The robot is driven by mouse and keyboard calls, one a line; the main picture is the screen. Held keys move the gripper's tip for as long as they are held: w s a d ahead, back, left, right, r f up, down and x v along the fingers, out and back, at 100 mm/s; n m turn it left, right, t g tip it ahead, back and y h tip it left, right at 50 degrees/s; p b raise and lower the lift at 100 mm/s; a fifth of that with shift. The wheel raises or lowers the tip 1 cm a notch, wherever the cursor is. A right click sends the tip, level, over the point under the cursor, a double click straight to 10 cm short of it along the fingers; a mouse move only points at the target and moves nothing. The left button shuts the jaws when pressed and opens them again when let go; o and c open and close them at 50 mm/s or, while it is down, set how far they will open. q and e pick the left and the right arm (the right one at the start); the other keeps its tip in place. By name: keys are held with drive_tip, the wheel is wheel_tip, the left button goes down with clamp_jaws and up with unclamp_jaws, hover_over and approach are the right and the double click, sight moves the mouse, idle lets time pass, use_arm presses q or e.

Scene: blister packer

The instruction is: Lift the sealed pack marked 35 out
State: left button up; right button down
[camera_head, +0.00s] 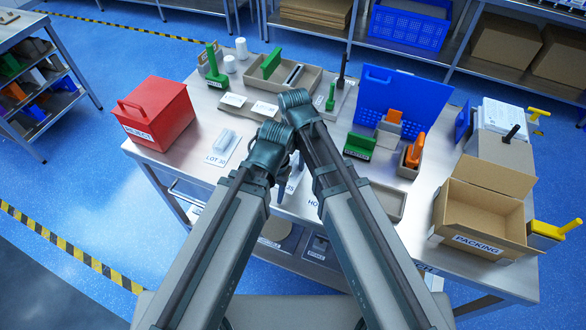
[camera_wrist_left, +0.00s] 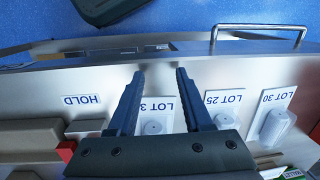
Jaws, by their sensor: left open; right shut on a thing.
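My left gripper (camera_wrist_left: 160,76) is open in the left wrist view, its two dark fingers apart over a white card whose label reads LOT 3 (camera_wrist_left: 156,106); a finger hides the last digit. A pale block (camera_wrist_left: 153,128) sits on this card, between the fingers in the picture. Nothing shows clasped. A card marked LOT 25 (camera_wrist_left: 223,97) and a card marked LOT 30 (camera_wrist_left: 277,95) lie beside it, each with a pale block. In the head view my right gripper (camera_head: 296,124) is over the table's middle, shut; arm links hide its fingertips and what it holds.
A red box (camera_head: 158,110) stands at the left, an open PACKING carton (camera_head: 480,215) at the right. A blue upright panel (camera_head: 403,90), green-handled tools and grey trays crowd the back. A metal handle (camera_wrist_left: 258,28) juts from the table's front. My arms converge closely over the centre.

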use_arm(q)
drive_tip(key=shift+r+p, duration=0.8)
drive_tip(key=shift+r, duration=0.05)
use_arm(e)
drive_tip(key=shift+r, duration=0.8)
use_arm(q)
drive_tip(key=shift+r+p, duration=1.65)
use_arm(e)
drive_tip(key=shift+r, duration=1.7)
